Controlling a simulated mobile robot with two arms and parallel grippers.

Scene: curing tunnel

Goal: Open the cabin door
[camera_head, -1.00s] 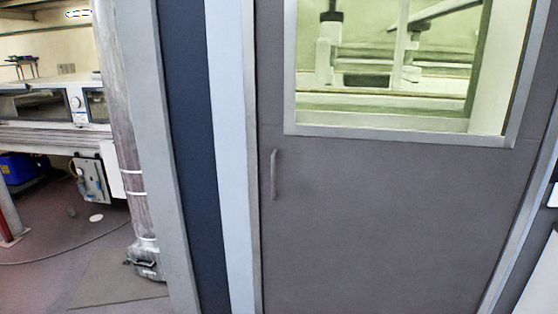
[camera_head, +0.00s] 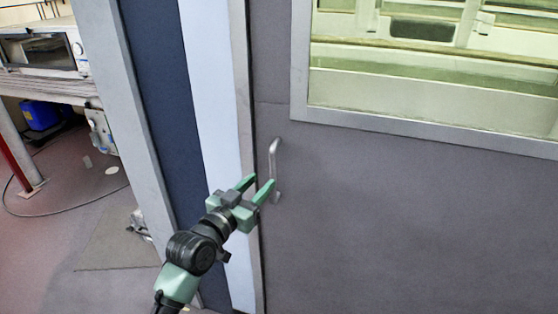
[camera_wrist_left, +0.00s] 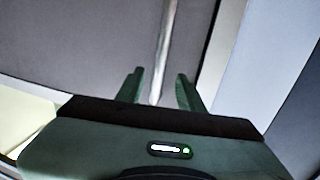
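The cabin door (camera_head: 400,230) is a grey panel with a window in its upper part, and it looks shut in its frame. Its handle (camera_head: 274,160) is a slim upright metal bar near the door's left edge. My left gripper (camera_head: 259,184) is open at the lower part of the handle. In the left wrist view the handle (camera_wrist_left: 165,50) runs down between the two open fingers (camera_wrist_left: 160,88). The fingers stand apart on either side of it; I cannot tell whether they touch it. My right gripper is not in view.
A light door frame post (camera_head: 215,100) and a dark blue panel (camera_head: 160,90) stand left of the door. Further left are a bench with a white machine (camera_head: 45,45), a blue container (camera_head: 40,116) and a cable on the reddish floor (camera_head: 60,240).

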